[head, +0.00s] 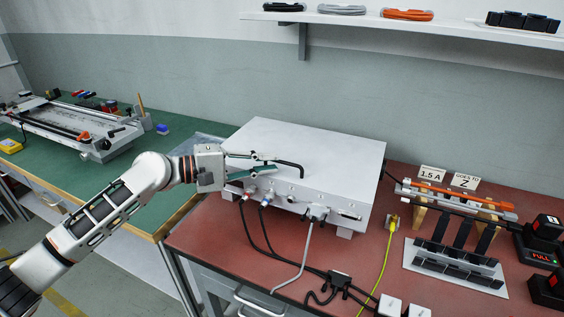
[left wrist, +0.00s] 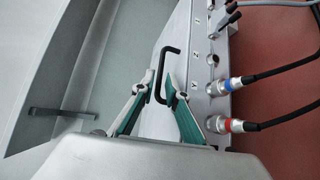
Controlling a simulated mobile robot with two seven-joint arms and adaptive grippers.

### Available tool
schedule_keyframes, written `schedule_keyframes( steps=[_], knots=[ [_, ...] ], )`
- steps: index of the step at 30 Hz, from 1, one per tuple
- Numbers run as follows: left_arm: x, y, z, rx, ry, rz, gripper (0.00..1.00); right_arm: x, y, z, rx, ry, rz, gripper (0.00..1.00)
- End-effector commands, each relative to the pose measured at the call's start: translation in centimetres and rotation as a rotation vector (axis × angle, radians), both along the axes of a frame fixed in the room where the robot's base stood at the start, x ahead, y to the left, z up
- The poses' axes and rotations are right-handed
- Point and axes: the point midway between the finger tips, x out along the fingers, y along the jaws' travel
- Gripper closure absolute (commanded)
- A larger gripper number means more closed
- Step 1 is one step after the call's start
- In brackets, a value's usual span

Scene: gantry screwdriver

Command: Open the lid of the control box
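The control box (head: 335,150) is a pale grey case on the red bench top; its flat lid (head: 310,140) looks closed. A black bent handle (head: 294,164) stands on the lid near its front left and also shows in the left wrist view (left wrist: 171,49). My left gripper (head: 269,162) reaches over the lid's left front part. In the left wrist view its green fingers (left wrist: 159,82) are apart, with the handle's near end between them. I cannot tell whether either finger touches it. My right gripper is in neither view.
Cables with blue and red connectors (left wrist: 232,125) plug into the box front. A black tool rack (head: 455,266) and battery chargers (head: 545,240) stand to the right. A green bench (head: 120,195) with a fixture is at left. A shelf (head: 400,20) hangs above.

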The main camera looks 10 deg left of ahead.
Motion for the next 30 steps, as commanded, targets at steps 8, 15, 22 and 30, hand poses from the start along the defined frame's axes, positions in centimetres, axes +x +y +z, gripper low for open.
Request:
schedule_keyframes(
  steps=[8,15,22,30],
  knots=[
    [1.5,-3.0,-0.6,0.001,0.000,0.000,0.86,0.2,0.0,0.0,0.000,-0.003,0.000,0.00],
    [1.8,-3.4,-0.6,0.002,-0.001,0.001,0.86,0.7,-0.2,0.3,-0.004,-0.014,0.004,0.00],
    [1.7,-3.4,-0.6,0.002,-0.001,0.001,1.00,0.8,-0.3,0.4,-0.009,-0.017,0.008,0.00],
    [1.7,-3.4,-0.1,0.001,-0.002,0.001,1.00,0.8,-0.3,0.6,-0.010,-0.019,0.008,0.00]
  ],
)
